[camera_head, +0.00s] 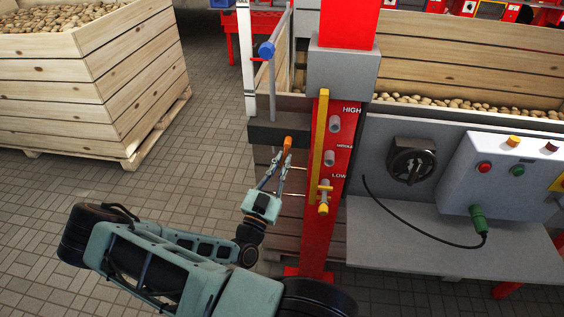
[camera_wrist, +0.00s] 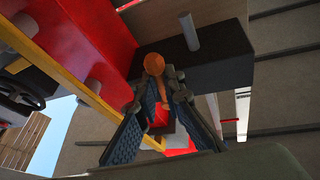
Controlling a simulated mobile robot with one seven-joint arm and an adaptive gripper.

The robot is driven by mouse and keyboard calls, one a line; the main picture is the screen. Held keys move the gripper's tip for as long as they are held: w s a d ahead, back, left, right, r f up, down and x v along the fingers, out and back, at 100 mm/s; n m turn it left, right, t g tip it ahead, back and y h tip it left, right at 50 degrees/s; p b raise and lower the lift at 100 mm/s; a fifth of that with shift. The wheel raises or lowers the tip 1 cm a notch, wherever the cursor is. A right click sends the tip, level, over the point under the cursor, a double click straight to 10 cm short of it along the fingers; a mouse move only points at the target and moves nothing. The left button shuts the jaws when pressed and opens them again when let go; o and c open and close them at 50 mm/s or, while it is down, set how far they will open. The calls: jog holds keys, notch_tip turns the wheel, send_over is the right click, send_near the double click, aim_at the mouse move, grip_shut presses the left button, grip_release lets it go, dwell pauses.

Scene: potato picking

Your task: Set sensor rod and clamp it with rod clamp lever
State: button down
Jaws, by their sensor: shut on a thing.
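The rod clamp lever (camera_head: 288,144) is a small orange handle at the dark clamp block (camera_head: 262,133), left of the red post. My gripper (camera_head: 283,158) is shut on this lever from below. In the wrist view, the lever's round orange end (camera_wrist: 154,64) shows between my fingertips (camera_wrist: 160,84). A thin grey upright rod with a blue knob (camera_head: 267,50), which looks like the sensor rod, runs down to the clamp block. In the wrist view, a grey rod end (camera_wrist: 189,32) sticks out of the dark block (camera_wrist: 215,62).
The red post (camera_head: 318,240) has HIGH, middle and LOW pegs and a yellow bar (camera_head: 322,130) close to my gripper's right. A control box (camera_head: 505,175) with a cable and a grey shelf are at right. A wooden potato crate (camera_head: 90,90) stands at left. Tiled floor is clear between.

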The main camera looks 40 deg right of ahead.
jog(key=c, duration=2.1)
grip_release()
jog(key=shift+f, duration=0.25)
jog(key=shift+o, duration=0.3)
jog(key=shift+r, duration=0.1)
jog(key=shift+a, duration=0.1)
jog(key=v, duration=1.2)
